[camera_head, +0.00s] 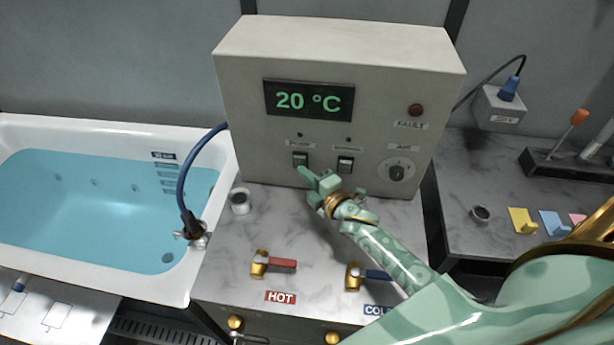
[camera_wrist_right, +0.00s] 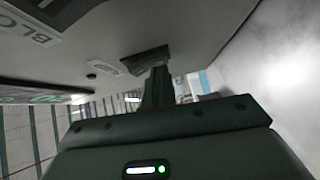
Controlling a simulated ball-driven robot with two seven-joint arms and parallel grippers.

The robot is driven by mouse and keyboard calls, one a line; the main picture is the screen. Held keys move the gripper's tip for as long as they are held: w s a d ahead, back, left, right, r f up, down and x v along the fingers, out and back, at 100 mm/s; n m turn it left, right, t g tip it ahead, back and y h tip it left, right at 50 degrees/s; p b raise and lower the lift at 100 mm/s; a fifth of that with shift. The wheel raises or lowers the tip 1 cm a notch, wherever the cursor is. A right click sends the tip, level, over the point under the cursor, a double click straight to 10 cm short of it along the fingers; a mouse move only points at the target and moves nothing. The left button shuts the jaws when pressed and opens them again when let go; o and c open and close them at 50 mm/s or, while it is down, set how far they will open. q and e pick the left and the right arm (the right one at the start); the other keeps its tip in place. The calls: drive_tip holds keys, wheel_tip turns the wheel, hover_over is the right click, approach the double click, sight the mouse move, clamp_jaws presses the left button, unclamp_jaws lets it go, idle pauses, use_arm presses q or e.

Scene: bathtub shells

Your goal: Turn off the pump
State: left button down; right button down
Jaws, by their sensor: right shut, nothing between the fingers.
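The pump switch (camera_head: 300,159) is a green rocker under a small blurred label, left of the blower switch (camera_head: 345,164). My right gripper (camera_head: 304,171) is shut and empty, its tip just below the pump switch. In the right wrist view the shut fingers (camera_wrist_right: 157,88) reach up to the dark-green pump switch (camera_wrist_right: 145,60), overlapping its edge; I cannot tell whether they touch. My left gripper is not in view.
A round knob (camera_head: 397,171) and red fault lamp (camera_head: 415,110) sit on the box's right side. A blue hose (camera_head: 183,175) and water-filled bathtub (camera_head: 200,140) are at left. Red hot (camera_head: 283,263) and blue cold (camera_head: 377,275) tap handles stand on the counter below my gripper.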

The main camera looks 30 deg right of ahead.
drive_tip(key=s+d+r, duration=0.1)
drive_tip(key=s+d, duration=0.1)
drive_tip(key=s, duration=1.4)
drive_tip(key=shift+d, duration=0.15)
drive_tip(key=shift+r, duration=0.1)
